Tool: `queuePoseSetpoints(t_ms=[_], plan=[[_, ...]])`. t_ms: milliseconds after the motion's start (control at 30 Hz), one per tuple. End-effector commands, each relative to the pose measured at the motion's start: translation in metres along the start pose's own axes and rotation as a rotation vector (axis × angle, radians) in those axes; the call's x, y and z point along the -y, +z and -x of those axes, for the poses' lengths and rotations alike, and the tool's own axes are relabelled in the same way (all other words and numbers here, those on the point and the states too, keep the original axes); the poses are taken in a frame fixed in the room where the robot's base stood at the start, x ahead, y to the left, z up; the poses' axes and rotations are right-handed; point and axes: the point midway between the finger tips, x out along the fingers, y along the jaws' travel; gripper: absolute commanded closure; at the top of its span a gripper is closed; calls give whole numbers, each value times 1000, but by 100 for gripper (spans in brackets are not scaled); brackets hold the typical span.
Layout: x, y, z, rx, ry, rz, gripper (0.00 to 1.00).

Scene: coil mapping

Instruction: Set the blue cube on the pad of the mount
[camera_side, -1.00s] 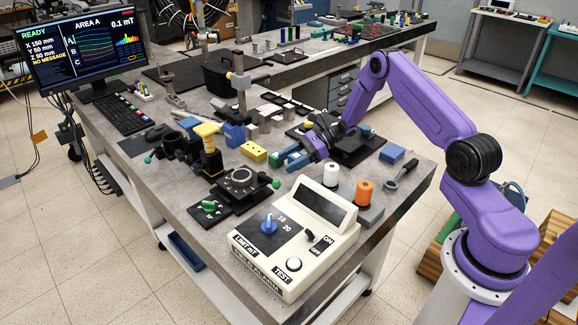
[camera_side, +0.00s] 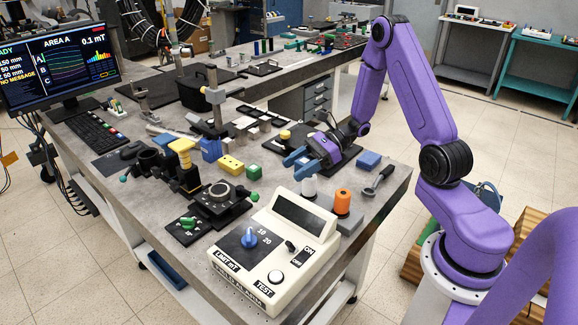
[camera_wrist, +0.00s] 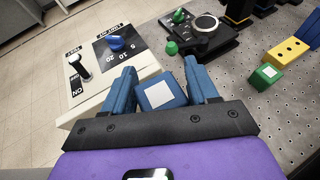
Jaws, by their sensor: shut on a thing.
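The blue cube (camera_wrist: 160,92), with a white square on its face, sits between the two blue fingers of my gripper (camera_wrist: 162,84) in the wrist view. My gripper (camera_side: 297,163) is shut on it, above the table behind the white spool in the side view; the cube is hard to tell from the fingers there. The mount appears to be the black fixture (camera_side: 222,202) with a round grey top (camera_side: 219,190). This top is empty and lies left of my gripper in the side view. It also shows at the top of the wrist view (camera_wrist: 206,23).
A cream control box (camera_side: 275,245) stands in front. A white spool (camera_side: 309,188) and an orange spool (camera_side: 342,202) stand behind it. A green cube (camera_side: 253,172) and a yellow block (camera_side: 231,164) lie beyond the mount. A loose blue block (camera_side: 368,160) lies right of my gripper.

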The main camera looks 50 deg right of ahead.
Motion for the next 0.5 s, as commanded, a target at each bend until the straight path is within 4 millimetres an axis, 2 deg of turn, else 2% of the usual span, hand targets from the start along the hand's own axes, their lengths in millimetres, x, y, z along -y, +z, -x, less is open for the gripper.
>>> queuePoseSetpoints(t_ms=[167, 500], plan=[[-4, 13, -8, -5, -13, -1, 73], [-1, 83, -68, -14, -124, -43, 73]])
